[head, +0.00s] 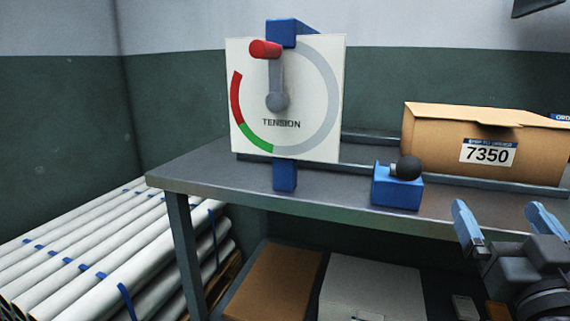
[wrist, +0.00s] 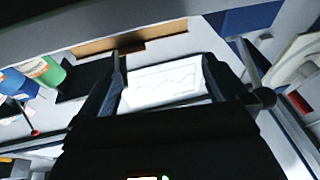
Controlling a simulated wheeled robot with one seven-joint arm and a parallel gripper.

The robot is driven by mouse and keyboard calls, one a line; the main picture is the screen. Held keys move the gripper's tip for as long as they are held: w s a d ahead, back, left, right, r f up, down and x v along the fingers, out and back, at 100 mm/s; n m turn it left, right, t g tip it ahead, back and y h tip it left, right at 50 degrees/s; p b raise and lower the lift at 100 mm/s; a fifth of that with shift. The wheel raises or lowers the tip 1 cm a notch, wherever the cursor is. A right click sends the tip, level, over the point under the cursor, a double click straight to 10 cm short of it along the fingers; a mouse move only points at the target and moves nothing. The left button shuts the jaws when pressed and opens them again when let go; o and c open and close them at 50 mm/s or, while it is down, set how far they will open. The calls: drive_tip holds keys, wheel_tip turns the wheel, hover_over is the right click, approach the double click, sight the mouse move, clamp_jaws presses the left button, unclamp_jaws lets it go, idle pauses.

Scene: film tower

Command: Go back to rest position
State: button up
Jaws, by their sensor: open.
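My gripper (head: 503,220) is at the lower right in the head view, in front of the bench's front edge. Its two blue-tipped fingers are spread apart with nothing between them. In the wrist view my gripper (wrist: 165,75) is also open, and a white sheet with a wavy line (wrist: 163,83) shows beyond the gap between the fingers. The tension dial (head: 310,130) stands on the bench left of my gripper. Its lever with a red knob (head: 265,49) points up and slightly left.
A grey bench (head: 330,197) carries a blue block with a black ball knob (head: 398,190) and a cardboard box marked 7350 (head: 487,130). Boxes (head: 275,283) sit on the shelf below. White rolls (head: 90,250) are stacked at the left. The bench's front left corner is bare.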

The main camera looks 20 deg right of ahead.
drive_tip(key=s+a+f+n+g+y, duration=0.1)
drive_tip(key=s+a+f+y, duration=0.2)
drive_tip(key=s+a+f, duration=0.35)
drive_tip(key=s+a+f+n+g+y, duration=0.1)
drive_tip(key=s+a+f+n+y, duration=0.15)
drive_tip(key=s+a+f, duration=0.4)
drive_tip(key=s+a+f+g+y, duration=0.1)
drive_tip(key=s+a+f+y, duration=0.1)
drive_tip(key=s+f, duration=0.35)
drive_tip(key=s+a+f+g+y, duration=0.1)
drive_tip(key=s+f+y, duration=0.1)
drive_tip(key=s, duration=0.7)
wheel_tip(320, 180, up, 22)
drive_tip(key=p, duration=2.1)
drive_tip(key=shift+s+a+f+n, duration=0.2)
drive_tip(key=shift+s+n, duration=0.2)
drive_tip(key=shift+n, duration=0.05)
drive_tip(key=shift+h, duration=0.25)
